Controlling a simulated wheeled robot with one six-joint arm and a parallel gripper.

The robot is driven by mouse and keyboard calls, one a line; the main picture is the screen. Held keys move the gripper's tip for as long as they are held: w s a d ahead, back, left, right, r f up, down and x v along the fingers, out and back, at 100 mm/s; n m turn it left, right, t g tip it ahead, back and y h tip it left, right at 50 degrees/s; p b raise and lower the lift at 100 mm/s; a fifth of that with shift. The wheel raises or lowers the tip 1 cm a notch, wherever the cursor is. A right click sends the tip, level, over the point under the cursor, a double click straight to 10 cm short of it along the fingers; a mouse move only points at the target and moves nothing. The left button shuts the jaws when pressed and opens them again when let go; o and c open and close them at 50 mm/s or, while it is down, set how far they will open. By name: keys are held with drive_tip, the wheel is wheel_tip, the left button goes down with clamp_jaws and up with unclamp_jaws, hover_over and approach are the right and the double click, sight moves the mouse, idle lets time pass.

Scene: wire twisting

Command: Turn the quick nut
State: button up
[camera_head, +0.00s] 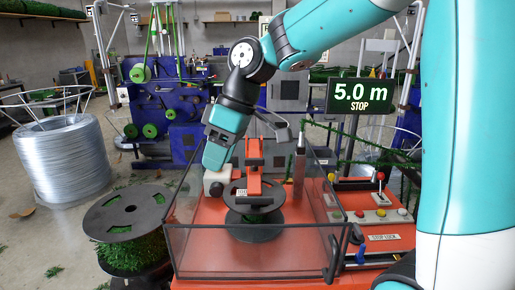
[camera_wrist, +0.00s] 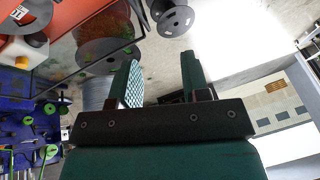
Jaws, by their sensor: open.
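The black spool (camera_head: 254,232) stands on the orange machine bed, inside a low clear-walled guard, with an orange bracket (camera_head: 254,170) above it. A small pale label shows near the spool's hub. I cannot pick out the quick nut for sure; it may be at this hub. A spool edge with a label also shows at the top left of the wrist view (camera_wrist: 30,18). My gripper (camera_wrist: 162,72) is open and empty, its two green fingers apart. In the head view my arm's end hangs above and left of the spool; its fingertips are not clear there.
The clear guard (camera_head: 250,250) surrounds the spool. A control panel (camera_head: 385,225) with a lever and buttons is at the right, under a sign (camera_head: 360,97) reading 5.0 m STOP. Another spool (camera_head: 108,213) and a wire coil (camera_head: 62,160) stand on the floor at left.

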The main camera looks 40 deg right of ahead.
drive_tip(key=w+d+r+n+p, duration=0.1)
drive_tip(key=w+d+r+p, duration=0.15)
drive_tip(key=w+d, duration=0.9)
drive_tip(key=n+t+p, duration=0.1)
drive_tip(key=t, duration=0.1)
approach(255, 158)
drive_tip(key=shift+h, duration=0.3)
drive_tip(key=p+x, duration=0.1)
drive_tip(key=x, duration=0.4)
drive_tip(key=p+x, duration=0.1)
drive_tip(key=x, duration=0.3)
drive_tip(key=shift+a+f, duration=0.25)
drive_tip(key=shift+a, duration=0.1)
drive_tip(key=shift+g, duration=0.3)
clamp_jaws()
